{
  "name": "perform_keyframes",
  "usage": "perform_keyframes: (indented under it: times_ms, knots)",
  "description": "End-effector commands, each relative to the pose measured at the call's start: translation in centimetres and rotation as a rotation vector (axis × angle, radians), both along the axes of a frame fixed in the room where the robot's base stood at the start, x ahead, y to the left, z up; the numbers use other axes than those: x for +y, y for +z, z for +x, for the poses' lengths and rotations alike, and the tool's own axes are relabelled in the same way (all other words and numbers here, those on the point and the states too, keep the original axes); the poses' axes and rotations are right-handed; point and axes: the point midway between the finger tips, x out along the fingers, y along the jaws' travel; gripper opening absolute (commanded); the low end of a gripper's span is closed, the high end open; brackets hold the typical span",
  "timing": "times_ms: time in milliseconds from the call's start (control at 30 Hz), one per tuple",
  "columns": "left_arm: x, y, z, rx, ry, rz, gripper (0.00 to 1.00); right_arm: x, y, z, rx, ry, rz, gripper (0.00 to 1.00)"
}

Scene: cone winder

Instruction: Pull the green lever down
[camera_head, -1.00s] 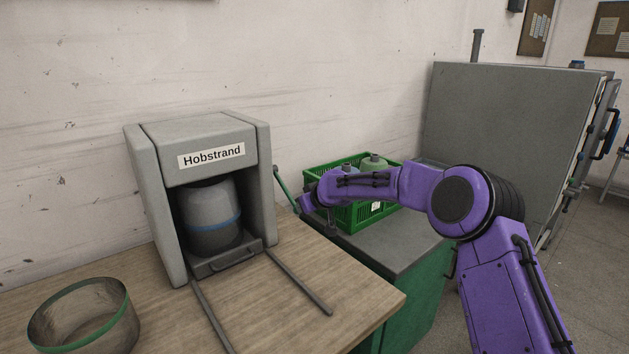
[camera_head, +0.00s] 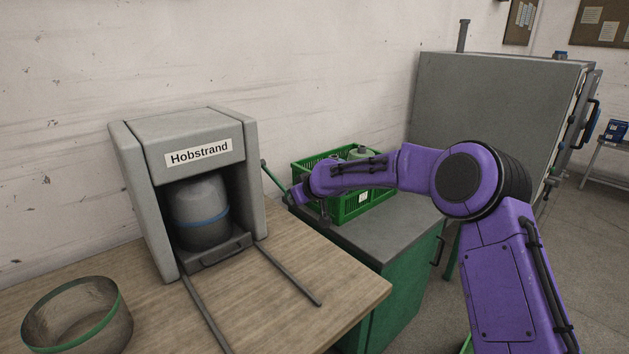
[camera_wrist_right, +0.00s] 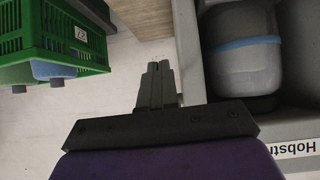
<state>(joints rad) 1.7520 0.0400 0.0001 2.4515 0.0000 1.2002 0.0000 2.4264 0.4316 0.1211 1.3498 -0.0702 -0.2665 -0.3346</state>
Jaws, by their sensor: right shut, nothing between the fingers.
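The green lever (camera_head: 273,177) is a thin bar on the right side of the grey Hobstrand machine (camera_head: 190,135). Its upper end shows beside the housing, and it slopes down to the right towards my gripper. My right gripper (camera_head: 294,197) is beside the lower part of the lever; whether they touch I cannot tell. In the right wrist view my right gripper (camera_wrist_right: 160,68) is shut, with its fingers together and nothing between them. The lever cannot be made out there. My left gripper is not in view.
A grey container with a blue band (camera_head: 201,215) stands inside the machine. A green crate (camera_head: 348,208) with bottles is behind my right forearm on a grey-topped cabinet (camera_head: 395,245). Two rails (camera_head: 290,274) run forward on the wooden table. A green-rimmed bin (camera_head: 75,318) is front left.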

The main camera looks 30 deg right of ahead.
Motion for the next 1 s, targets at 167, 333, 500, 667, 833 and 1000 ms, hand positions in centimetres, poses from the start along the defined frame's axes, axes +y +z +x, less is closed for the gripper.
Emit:
perform_keyframes:
  times_ms: [167, 333, 500, 667, 833, 1000]
  knots:
    - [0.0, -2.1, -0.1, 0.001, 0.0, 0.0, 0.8, -0.3, 2.2, -3.7, -0.006, 0.001, 0.001, 0.0]
    - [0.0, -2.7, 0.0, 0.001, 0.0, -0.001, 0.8, -0.5, 4.2, -6.2, -0.006, 0.003, 0.0, 0.0]
    - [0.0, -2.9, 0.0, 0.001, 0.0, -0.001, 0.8, -0.8, 5.1, -7.4, -0.005, 0.001, 0.001, 0.0]
    - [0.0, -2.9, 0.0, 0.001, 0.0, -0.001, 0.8, -0.8, 5.2, -7.6, -0.003, 0.0, 0.0, 0.0]
    - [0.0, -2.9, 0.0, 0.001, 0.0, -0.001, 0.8, -0.8, 5.2, -7.5, -0.004, 0.0, 0.001, 0.0]
    - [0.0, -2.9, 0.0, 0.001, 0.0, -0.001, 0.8, -0.8, 5.2, -7.5, -0.004, 0.0, 0.001, 0.0]
